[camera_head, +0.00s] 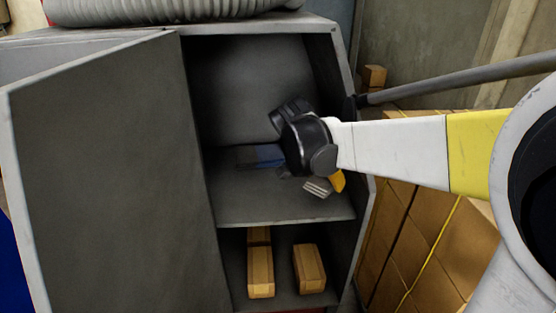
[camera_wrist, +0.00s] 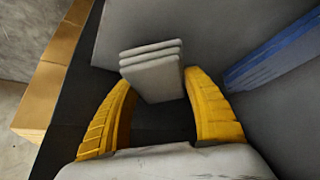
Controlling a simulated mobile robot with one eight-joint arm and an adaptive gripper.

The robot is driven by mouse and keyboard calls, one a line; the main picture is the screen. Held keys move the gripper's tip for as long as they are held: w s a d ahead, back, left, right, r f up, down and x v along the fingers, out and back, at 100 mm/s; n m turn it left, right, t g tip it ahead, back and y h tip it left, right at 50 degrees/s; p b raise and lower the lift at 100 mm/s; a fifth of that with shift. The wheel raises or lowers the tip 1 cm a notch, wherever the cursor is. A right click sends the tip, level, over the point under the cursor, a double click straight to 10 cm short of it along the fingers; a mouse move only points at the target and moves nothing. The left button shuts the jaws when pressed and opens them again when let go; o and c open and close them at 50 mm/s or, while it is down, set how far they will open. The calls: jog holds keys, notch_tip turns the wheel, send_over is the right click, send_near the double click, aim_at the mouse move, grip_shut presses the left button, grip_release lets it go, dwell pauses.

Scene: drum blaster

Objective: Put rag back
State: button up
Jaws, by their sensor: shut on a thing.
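A folded light grey rag (camera_head: 317,187) shows just below my gripper (camera_head: 330,182), over the upper shelf (camera_head: 265,205) of the open cabinet. In the wrist view the rag (camera_wrist: 153,72) is a stack of several flat layers between the two yellow fingers of my gripper (camera_wrist: 160,84), which is shut on it. I cannot tell whether the rag touches the shelf. A blue folded cloth (camera_head: 262,158) lies on the same shelf, farther back and partly hidden by my gripper. It also shows at the right of the wrist view (camera_wrist: 275,58).
The cabinet door (camera_head: 110,180) stands open on the left. The cabinet's right wall (camera_head: 362,215) is close to my gripper. Cardboard boxes (camera_head: 440,250) stand right of the cabinet. A grey pole (camera_head: 450,80) slants behind my arm.

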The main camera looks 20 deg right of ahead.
aim_at(324, 185)
jog(key=shift+w+d, duration=0.35)
jog(key=shift+w, duration=0.15)
notch_tip(324, 185, down, 4)
jog(key=shift+r+b, duration=0.2)
jog(key=shift+b, duration=0.7)
jog(key=shift+r, duration=0.1)
jog(key=o, duration=1.1)
jog(key=shift+o, duration=0.2)
